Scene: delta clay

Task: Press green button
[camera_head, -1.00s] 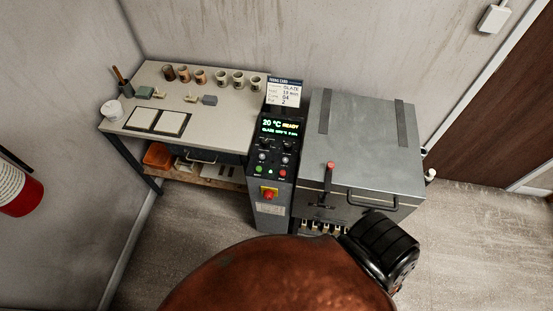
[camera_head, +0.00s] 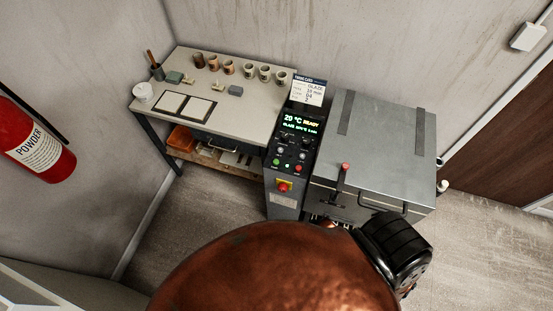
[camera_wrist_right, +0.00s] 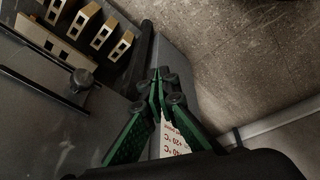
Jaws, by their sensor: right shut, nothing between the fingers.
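The green button is not seen in that view. My left gripper is not in view.
The grey kiln (camera_head: 385,135) with a red-tipped lever (camera_head: 344,180) stands right of the panel. A worktable (camera_head: 235,119) with cups is left. A fire extinguisher (camera_head: 38,145) hangs far left. My copper-coloured body part fills the bottom.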

